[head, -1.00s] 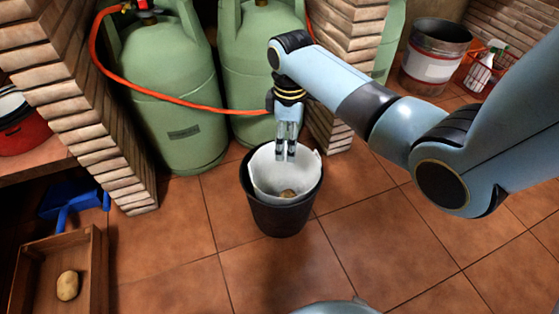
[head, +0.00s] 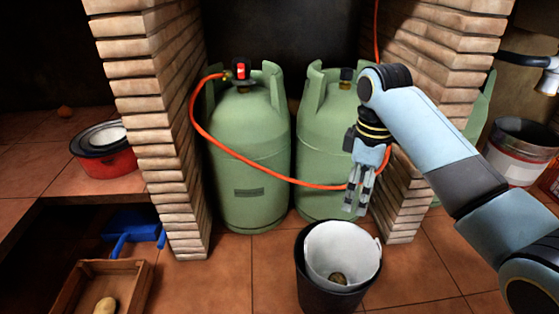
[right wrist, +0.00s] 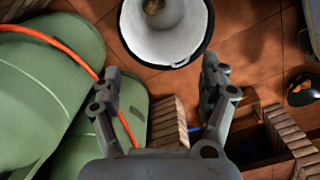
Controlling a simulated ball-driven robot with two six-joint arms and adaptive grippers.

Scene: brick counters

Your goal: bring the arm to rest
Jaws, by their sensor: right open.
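My right arm (head: 440,150) reaches in from the right in the head view. My right gripper (head: 358,190) hangs fingers down, open and empty, above the back rim of a black bin (head: 318,286) with a white liner. In the right wrist view its two fingers (right wrist: 160,90) stand apart with nothing between them. A brownish lump (head: 337,278) lies inside the bin liner, and it also shows in the right wrist view (right wrist: 153,6). My left gripper is not in view.
Two green gas cylinders (head: 247,150) with an orange hose stand behind the bin, between brick pillars (head: 155,120). A wooden crate (head: 75,290) holding a potato (head: 105,306), a blue dustpan (head: 133,230) and a red pot (head: 105,160) are at left. A bucket (head: 520,150) stands at right.

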